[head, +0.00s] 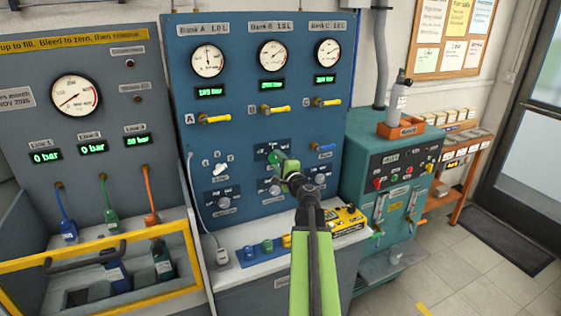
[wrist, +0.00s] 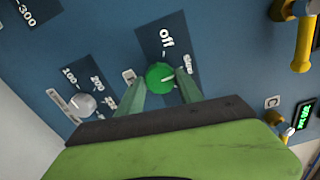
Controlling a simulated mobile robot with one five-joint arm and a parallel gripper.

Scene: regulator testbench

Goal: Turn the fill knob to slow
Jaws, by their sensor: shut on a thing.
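The fill knob (wrist: 159,77) is a round green knob on a dark label plate (wrist: 162,32). In the wrist view it sits between the two fingers of my gripper (wrist: 160,86), which is shut on it. The plate's left and lower parts are hidden by the fingers. In the head view my gripper (head: 281,165) is at the middle of the blue panel (head: 235,133), covering most of the knob.
A white selector knob (head: 219,170) is left of my gripper. Yellow valve handles (head: 274,110) and gauges (head: 272,55) are above. A yellow box (head: 347,219) and small coloured items stand on the ledge below. A green cabinet (head: 378,145) is at right.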

